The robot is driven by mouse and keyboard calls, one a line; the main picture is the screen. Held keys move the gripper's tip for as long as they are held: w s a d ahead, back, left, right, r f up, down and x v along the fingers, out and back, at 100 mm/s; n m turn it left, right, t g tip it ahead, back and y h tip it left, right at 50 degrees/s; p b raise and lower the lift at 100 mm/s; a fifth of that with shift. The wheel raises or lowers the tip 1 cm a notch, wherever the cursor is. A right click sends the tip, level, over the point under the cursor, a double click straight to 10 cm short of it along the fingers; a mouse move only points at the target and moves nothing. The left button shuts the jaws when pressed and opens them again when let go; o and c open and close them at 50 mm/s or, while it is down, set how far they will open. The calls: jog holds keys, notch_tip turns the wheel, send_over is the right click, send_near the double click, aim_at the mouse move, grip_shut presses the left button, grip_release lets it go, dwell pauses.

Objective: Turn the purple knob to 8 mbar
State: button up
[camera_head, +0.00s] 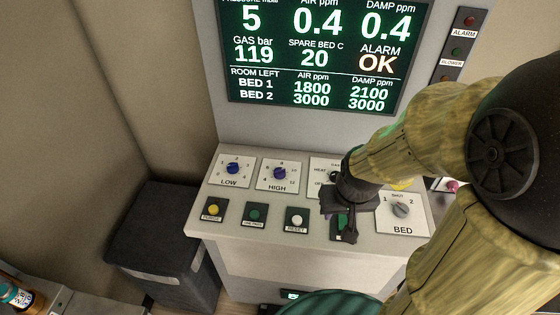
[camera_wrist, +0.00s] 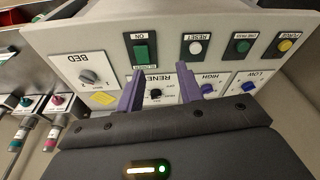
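In the head view two blue-purple knobs sit on the sloped panel: the LOW knob (camera_head: 233,168) and the HIGH knob (camera_head: 280,173), whose dial is numbered up to 12. Their exact pointer settings are too small to read. In the wrist view, upside down, the HIGH knob (camera_wrist: 207,88) is just right of my fingers and the LOW knob (camera_wrist: 248,87) is further right. My gripper (camera_head: 343,208) hangs over the panel right of HIGH. The wrist view shows my gripper (camera_wrist: 160,84) open and empty, its purple fingers straddling the view of a dark RENEW knob (camera_wrist: 155,94).
The screen (camera_head: 318,50) shows pressure 5 and alarm OK. Yellow, green and white buttons (camera_head: 297,219) line the panel's front. A BED knob (camera_head: 401,210) is right of my gripper. A dark bin (camera_head: 165,240) stands left of the console.

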jog(key=shift+w, duration=0.1)
jog(key=shift+o, duration=0.2)
jog(key=o, duration=0.3)
jog(key=shift+a, duration=0.1)
jog(key=shift+o, duration=0.7)
jog(key=w+a+n+t+b, duration=0.1)
jog(key=w+a+b, duration=0.4)
jog(key=w, duration=0.7)
jog(key=shift+w+f+b, duration=0.15)
jog(key=shift+f+b, duration=0.2)
jog(key=shift+b, duration=0.3)
jog(key=w+a+r+n+y+b, duration=0.1)
jog(key=w+a+r+b, duration=0.1)
jog(key=w+a, duration=0.3)
jog(key=shift+w+a+t+b, duration=0.3)
jog(key=shift+w+t+b, duration=0.15)
jog(key=shift+w, duration=0.55)
